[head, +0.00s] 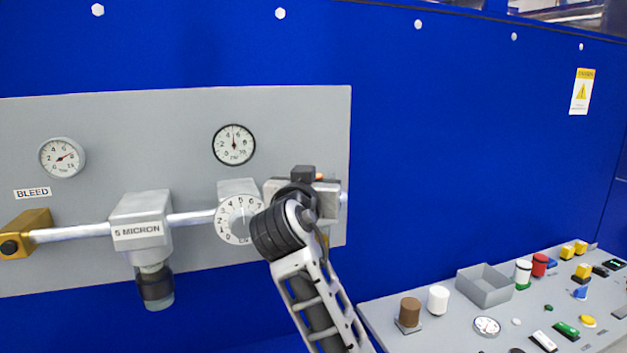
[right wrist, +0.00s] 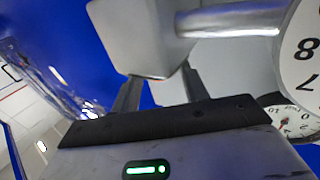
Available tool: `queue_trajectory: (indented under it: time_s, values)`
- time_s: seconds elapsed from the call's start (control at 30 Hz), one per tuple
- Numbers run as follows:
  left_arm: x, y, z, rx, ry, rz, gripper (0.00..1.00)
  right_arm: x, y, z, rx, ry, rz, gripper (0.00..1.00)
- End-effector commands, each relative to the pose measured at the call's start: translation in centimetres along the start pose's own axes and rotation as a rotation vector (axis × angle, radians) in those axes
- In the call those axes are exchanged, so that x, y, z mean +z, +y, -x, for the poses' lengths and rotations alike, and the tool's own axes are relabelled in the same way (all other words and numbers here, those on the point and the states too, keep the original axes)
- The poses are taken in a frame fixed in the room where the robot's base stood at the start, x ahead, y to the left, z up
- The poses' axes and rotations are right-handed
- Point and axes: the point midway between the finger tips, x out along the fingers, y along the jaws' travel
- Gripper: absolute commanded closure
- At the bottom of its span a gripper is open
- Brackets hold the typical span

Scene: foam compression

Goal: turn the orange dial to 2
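A small patch of orange, likely the orange dial (head: 319,177), shows at the right end of the pipe in the head view. The rest of it is hidden behind my right gripper (head: 304,180). In the right wrist view, the two fingers of my right gripper (right wrist: 160,92) stand apart. Their tips go out of sight behind a grey block (right wrist: 135,38). I cannot tell whether they touch the dial. My left gripper is not in view.
A white numbered dial (head: 230,222) is just left of my right arm. A pressure gauge (head: 234,145) is above it. The pipe runs left to a grey filter (head: 139,220) and brass valve (head: 27,232). A control desk (head: 455,325) with several knobs is at lower right.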

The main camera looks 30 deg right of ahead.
Motion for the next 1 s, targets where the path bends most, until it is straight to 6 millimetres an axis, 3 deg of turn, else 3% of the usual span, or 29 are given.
queue_trajectory:
  time_s: [0.23, 0.37, 0.8, 1.0]
  values:
    - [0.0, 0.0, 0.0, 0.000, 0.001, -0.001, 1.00, -0.1, 0.0, 0.1, 0.000, 0.003, -0.001, 0.56]
    - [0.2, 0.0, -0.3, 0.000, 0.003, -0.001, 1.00, 0.0, -0.1, 1.2, -0.003, 0.004, -0.003, 0.56]
    - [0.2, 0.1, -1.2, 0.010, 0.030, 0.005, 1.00, 0.2, 0.0, 11.2, -0.004, -0.001, -0.006, 0.56]
    - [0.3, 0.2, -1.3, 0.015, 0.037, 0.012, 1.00, 0.1, -0.1, 14.6, -0.004, 0.000, -0.002, 0.56]
